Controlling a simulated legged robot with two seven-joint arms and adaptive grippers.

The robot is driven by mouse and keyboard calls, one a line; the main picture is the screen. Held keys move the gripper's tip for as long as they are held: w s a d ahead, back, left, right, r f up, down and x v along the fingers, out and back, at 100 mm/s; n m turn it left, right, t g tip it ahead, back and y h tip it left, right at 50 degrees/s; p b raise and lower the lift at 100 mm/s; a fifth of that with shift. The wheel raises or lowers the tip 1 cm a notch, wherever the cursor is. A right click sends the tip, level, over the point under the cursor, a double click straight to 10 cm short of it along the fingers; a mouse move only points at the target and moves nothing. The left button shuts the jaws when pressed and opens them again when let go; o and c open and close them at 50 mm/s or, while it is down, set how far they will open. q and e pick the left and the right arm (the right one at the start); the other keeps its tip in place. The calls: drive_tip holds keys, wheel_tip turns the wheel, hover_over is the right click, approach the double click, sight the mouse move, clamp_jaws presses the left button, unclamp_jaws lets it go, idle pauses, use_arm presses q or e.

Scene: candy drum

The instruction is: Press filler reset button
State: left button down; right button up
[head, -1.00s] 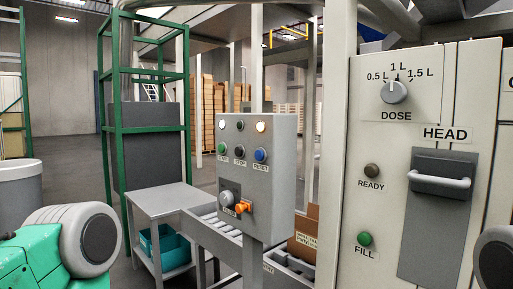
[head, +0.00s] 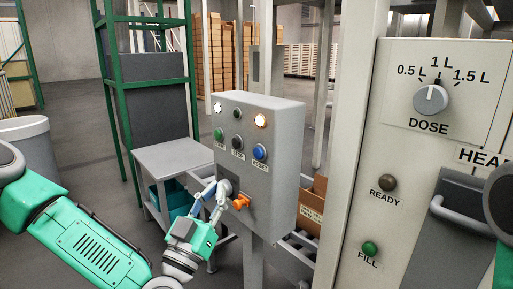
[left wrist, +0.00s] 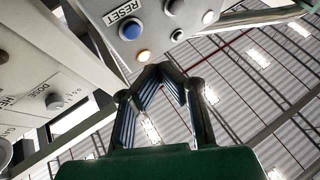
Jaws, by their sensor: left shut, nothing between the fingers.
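The blue RESET button (head: 260,152) is on the front of a grey control box (head: 270,195), right of the black STOP button (head: 238,142) and the green button (head: 218,134). It also shows in the left wrist view (left wrist: 131,29), upside down at the top. My left gripper (head: 220,188) is shut and empty, in front of the box's lower left part, below the buttons and beside the orange-handled switch (head: 241,202). In the left wrist view its fingers (left wrist: 160,72) meet just below the box's edge, apart from RESET. My right gripper is not in view.
The filler panel (head: 400,150) stands at the right with a DOSE knob (head: 430,99), a READY lamp (head: 387,183) and a green FILL button (head: 369,248). A grey side table (head: 172,158) and green frame (head: 120,100) stand behind, left of the box. A carton (head: 312,205) lies behind it.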

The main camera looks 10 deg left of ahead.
sight(258, 153)
use_arm(q)
drive_tip(key=w+d+r+n+t+y+b, duration=0.1)
drive_tip(key=w+d+r+y, duration=0.1)
drive_tip(key=w, duration=0.5)
wheel_tip(258, 153, up, 2)
drive_tip(key=shift+w+d+r+t, duration=0.1)
drive_tip(key=shift+w+d+t, duration=0.3)
drive_tip(key=shift+d, duration=0.45)
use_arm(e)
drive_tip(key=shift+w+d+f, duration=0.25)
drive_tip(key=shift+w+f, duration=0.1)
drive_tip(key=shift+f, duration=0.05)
use_arm(q)
drive_tip(key=shift+d, duration=0.4)
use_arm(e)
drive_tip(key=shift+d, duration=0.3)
use_arm(q)
drive_tip(key=shift+a, duration=0.3)
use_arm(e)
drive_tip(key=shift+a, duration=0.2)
use_arm(q)
drive_tip(key=shift+d, duration=0.1)
drive_tip(key=shift+w+d+r, duration=0.1)
drive_tip(key=shift+w+d, duration=0.2)
drive_tip(key=shift+d, duration=0.15)
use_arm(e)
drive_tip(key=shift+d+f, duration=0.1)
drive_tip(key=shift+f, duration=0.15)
